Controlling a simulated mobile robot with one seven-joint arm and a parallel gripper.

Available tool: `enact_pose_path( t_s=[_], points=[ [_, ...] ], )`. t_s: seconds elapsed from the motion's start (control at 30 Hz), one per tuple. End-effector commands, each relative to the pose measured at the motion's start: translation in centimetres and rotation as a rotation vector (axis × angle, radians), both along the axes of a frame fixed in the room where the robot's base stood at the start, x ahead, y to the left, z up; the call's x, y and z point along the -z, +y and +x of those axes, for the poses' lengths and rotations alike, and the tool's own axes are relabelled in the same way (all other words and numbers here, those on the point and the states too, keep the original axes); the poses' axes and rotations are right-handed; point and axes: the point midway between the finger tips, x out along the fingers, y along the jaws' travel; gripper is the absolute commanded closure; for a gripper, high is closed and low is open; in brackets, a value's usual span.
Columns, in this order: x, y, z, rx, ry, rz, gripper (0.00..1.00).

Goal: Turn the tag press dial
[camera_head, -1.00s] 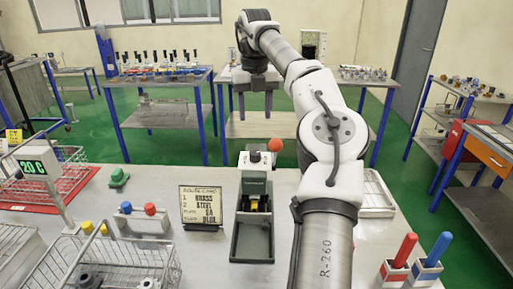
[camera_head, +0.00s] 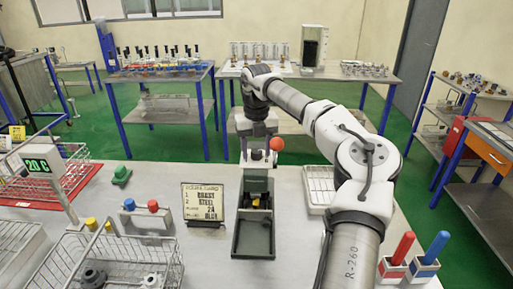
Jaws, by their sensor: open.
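The tag press (camera_head: 255,231) is a dark green-grey machine standing on the near table. Its red ball-ended lever (camera_head: 276,145) sticks out at its upper right. A small yellow part shows inside the press. My gripper (camera_head: 257,134) points down over the top of the press and hides much of its head. The gripper is open, but its fingers are small and dark here, and I cannot tell whether they touch the press. The dial cannot be made out; the top of the press is mostly behind the gripper.
A text card (camera_head: 204,203) stands left of the press. A white tray (camera_head: 319,187) lies to its right, beneath my arm. A wire basket (camera_head: 115,266) and a block with blue and red knobs (camera_head: 143,219) are at left. Red (camera_head: 403,249) and blue (camera_head: 436,247) handles stand at right.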

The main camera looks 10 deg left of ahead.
Motion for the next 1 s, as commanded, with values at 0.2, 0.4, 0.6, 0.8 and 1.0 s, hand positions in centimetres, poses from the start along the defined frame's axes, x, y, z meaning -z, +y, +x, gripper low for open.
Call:
enact_pose_path(
  t_s=[0.2,0.4,0.6,0.8,1.0],
  points=[
    [-0.03,-0.01,0.0,0.0,0.0,0.0,0.68],
    [-0.05,-0.01,0.0,0.0,0.0,0.0,0.93],
    [-0.07,-0.01,0.0,0.014,0.0,-0.001,0.93],
    [-0.09,0.0,0.01,0.088,0.0,-0.001,0.93],
    [-0.09,-0.01,0.02,0.232,-0.002,-0.001,0.93]
  ],
)
